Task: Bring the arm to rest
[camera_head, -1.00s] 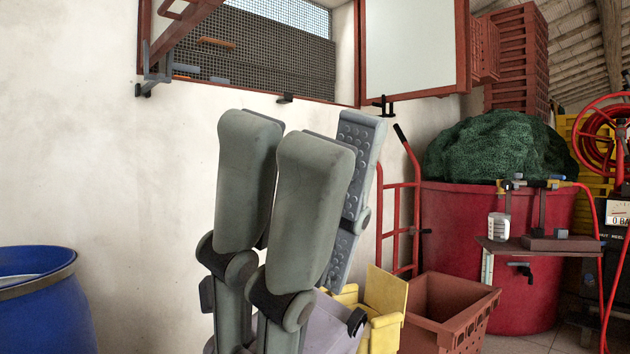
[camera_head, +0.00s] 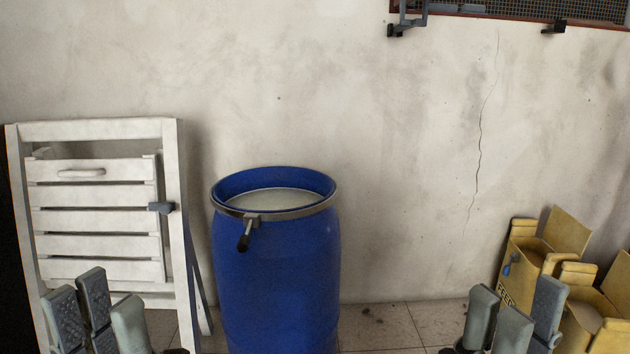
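My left gripper (camera_head: 103,292) is at the bottom left of the head view, its fingers pointing up. Two studded grey finger pads face a smooth grey finger, and nothing shows between them. My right gripper (camera_head: 525,294) is at the bottom right, also fingers up. Two smooth fingers stand opposite one studded pad, with nothing seen between them. Both grippers look open and empty. The wrists and the rest of both arms are cut off by the lower edge.
A white slatted wooden frame (camera_head: 174,253) stands behind my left gripper. A blue barrel (camera_head: 283,275) with pale contents stands between the grippers. Yellow boxes (camera_head: 522,257) stand behind and right of my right gripper. A cracked pale wall (camera_head: 400,150) closes the back.

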